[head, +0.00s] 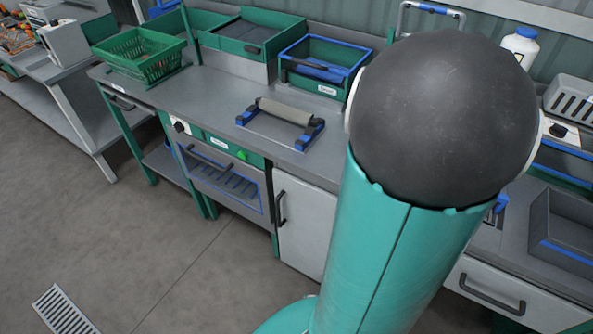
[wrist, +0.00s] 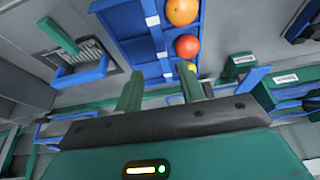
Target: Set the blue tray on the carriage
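In the wrist view a blue tray (wrist: 131,22) with divided compartments lies beyond my fingers. An orange ball-like fruit, a red one and a small part of a yellow one sit along its right side. My gripper (wrist: 161,72) has its two green fingers spread apart, with nothing visibly clamped between them. The fingertips appear close to the tray's near edge; I cannot tell whether they touch it. In the head view my arm's dark joint blocks part of the counter, and neither gripper nor tray shows. I cannot identify the carriage with certainty.
On the counter (head: 217,91) stand a green basket (head: 139,55), a blue-rimmed green bin (head: 322,66) and a grey roller on blue brackets (head: 284,112). A grey bin (head: 565,230) stands at right. The wrist view shows a slotted grey plate with a green handle (wrist: 59,36).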

